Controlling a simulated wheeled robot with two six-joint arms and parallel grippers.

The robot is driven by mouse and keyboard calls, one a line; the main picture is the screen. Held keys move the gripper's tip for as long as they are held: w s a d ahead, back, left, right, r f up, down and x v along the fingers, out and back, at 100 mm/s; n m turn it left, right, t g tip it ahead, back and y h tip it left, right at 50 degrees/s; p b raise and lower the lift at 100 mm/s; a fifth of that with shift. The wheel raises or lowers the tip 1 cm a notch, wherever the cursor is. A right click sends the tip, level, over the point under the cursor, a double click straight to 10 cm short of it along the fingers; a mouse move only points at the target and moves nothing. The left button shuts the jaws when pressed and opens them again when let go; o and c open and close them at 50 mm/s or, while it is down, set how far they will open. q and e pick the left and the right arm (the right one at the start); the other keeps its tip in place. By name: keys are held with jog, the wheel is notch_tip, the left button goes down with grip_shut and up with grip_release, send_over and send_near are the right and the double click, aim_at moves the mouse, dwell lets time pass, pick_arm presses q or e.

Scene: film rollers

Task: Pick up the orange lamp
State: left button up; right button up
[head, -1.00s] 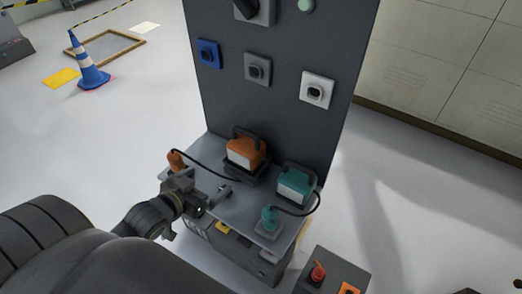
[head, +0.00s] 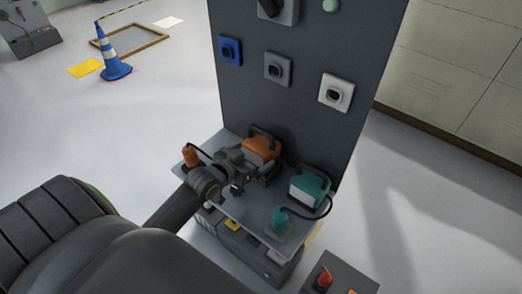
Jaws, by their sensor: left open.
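The orange lamp (head: 262,145), a boxy body with a dark handle and a pale front, stands on the grey shelf (head: 247,208) against the dark panel. A black cable runs from its side toward an orange piece (head: 190,155) at the shelf's left end. My left gripper (head: 252,173) is open, just in front of the lamp at its lower left. It hides part of the lamp's front and base. I cannot tell whether the fingers touch it. My right gripper is not in view.
A teal lamp (head: 309,187) stands right of the orange one, cabled to a teal piece (head: 280,217). Blue (head: 230,50), grey (head: 277,69) and white (head: 336,92) sockets are on the upright panel (head: 300,120). A low box with a red knob (head: 325,278) stands at front right.

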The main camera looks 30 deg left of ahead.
aim_at(261, 149)
pick_arm(q)
jog(key=shift+p+x, duration=0.3)
jog(key=shift+x, duration=2.3)
jog(key=shift+a, duration=0.1)
jog(key=shift+c, duration=0.3)
jog(key=c, duration=1)
jog(key=shift+r, duration=0.15)
jog(key=shift+c, duration=0.2)
